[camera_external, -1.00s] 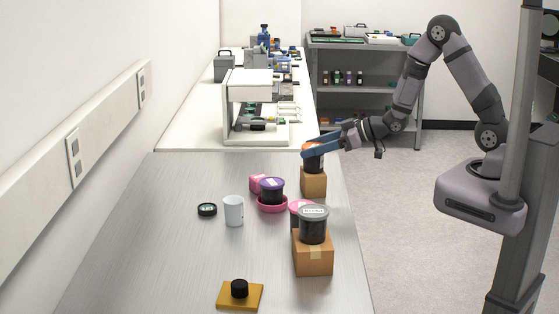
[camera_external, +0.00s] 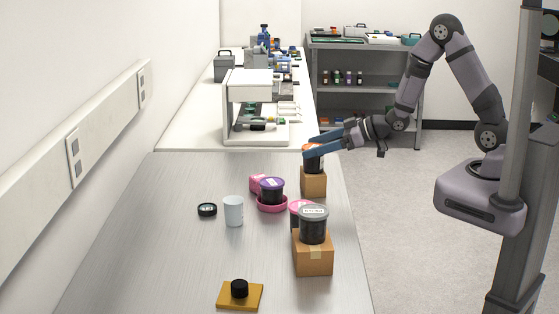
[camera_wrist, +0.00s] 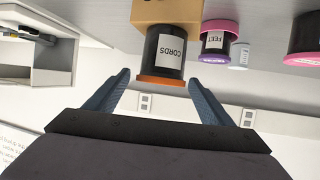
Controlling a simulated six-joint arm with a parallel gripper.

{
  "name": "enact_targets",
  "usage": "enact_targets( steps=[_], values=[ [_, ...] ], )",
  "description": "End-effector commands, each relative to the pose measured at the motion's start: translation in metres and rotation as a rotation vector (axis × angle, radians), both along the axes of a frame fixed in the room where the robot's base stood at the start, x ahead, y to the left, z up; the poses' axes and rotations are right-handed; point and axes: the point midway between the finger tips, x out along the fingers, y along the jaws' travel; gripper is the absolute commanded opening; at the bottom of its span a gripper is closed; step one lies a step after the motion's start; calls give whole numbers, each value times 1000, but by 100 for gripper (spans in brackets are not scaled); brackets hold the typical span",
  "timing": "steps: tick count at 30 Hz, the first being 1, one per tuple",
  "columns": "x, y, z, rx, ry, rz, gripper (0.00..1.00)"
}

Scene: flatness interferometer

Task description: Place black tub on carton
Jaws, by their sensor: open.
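A black tub with an orange lid, labelled CORDS (camera_wrist: 168,48), stands upright on a brown carton (camera_wrist: 165,11) in the wrist view, which looks upside down. In the external view this tub (camera_external: 314,165) and its carton (camera_external: 313,184) are at the bench's right edge. My gripper (camera_external: 314,147) is open at lid height. In the wrist view its blue fingers (camera_wrist: 158,80) are spread on either side of the tub, with gaps showing. Another black tub with a grey lid (camera_external: 313,228) stands on a nearer carton (camera_external: 313,258).
A purple-lidded black tub (camera_external: 271,190) stands in a pink dish (camera_external: 271,208). A white cup (camera_external: 233,211), a black disc (camera_external: 207,210) and a yellow base with a black knob (camera_external: 239,291) are farther left.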

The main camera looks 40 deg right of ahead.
Motion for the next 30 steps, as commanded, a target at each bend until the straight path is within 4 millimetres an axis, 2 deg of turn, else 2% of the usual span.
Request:
enact_targets(
  steps=[10, 19, 30],
  values=[
    [-40, -27, 19, 0, -2, -3, 75],
    [-50, -31, 23, 13, -3, 15, 75],
    [-67, -45, 31, 4, -8, 5, 75]
  ],
)
